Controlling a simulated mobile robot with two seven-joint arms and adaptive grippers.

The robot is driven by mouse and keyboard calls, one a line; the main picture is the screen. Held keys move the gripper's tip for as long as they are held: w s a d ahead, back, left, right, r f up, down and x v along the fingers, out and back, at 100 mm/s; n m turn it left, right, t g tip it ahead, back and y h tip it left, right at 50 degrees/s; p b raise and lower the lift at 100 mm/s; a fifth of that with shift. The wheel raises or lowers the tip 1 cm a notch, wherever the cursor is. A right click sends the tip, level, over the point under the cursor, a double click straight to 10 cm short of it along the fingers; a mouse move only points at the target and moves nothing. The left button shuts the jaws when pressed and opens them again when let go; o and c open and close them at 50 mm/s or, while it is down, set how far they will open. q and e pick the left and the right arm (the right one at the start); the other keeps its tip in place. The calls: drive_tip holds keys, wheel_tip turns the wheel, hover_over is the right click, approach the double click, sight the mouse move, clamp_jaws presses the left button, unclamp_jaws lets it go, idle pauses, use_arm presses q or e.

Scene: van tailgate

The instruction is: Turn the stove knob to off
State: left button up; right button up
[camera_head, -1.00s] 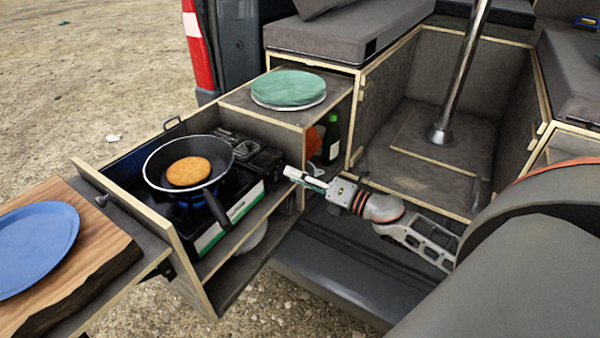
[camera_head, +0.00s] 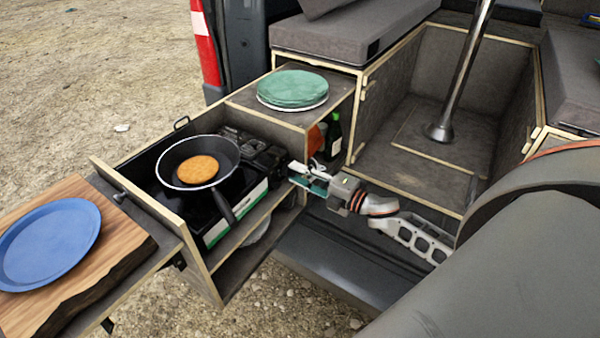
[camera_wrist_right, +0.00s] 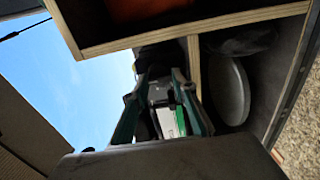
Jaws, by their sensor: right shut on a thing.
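The black camping stove (camera_head: 212,222) with a white and green front stripe sits in the pull-out drawer. A dark pan (camera_head: 167,169) holding a round orange-brown item (camera_head: 198,169) stands on it, handle toward the front. My right gripper (camera_head: 296,172) is at the stove's right end, beside the shelf box. In the right wrist view its two dark teal fingers (camera_wrist_right: 163,112) point at the stove's end, and the stripe (camera_wrist_right: 180,122) shows between them. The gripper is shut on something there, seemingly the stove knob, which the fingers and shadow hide. My left gripper is out of view.
The wooden shelf box (camera_head: 262,101) with green plates (camera_head: 293,89) stands just behind the gripper. A dark bottle (camera_head: 333,137) is inside it. A blue plate (camera_head: 48,243) lies on a wooden board at left. A metal pole (camera_head: 462,75) rises at the back right.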

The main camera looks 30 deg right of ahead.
idle(0.4)
drive_tip(key=o, duration=1.1)
drive_tip(key=shift+s, duration=0.1)
drive_tip(key=v, duration=1.1)
drive_tip(key=shift+s+d, duration=0.15)
drive_tip(key=shift+s, duration=0.25)
drive_tip(key=s+a+f+m+g+h, duration=0.1)
drive_tip(key=s+a+f+m+g, duration=0.1)
drive_tip(key=s+a+f+m, duration=0.2)
drive_tip(key=s+a+f+m+g+h, duration=0.1)
drive_tip(key=s+a+f+m, duration=0.3)
drive_tip(key=a+f+m, duration=0.4)
drive_tip(key=s+a+f+m+g+h, duration=0.2)
drive_tip(key=s+a+f+m, duration=0.3)
drive_tip(key=a, duration=0.5)
drive_tip(key=shift+f+m+g, duration=0.4)
drive_tip(key=shift+f+m, duration=0.1)
drive_tip(key=shift+f, duration=0.4)
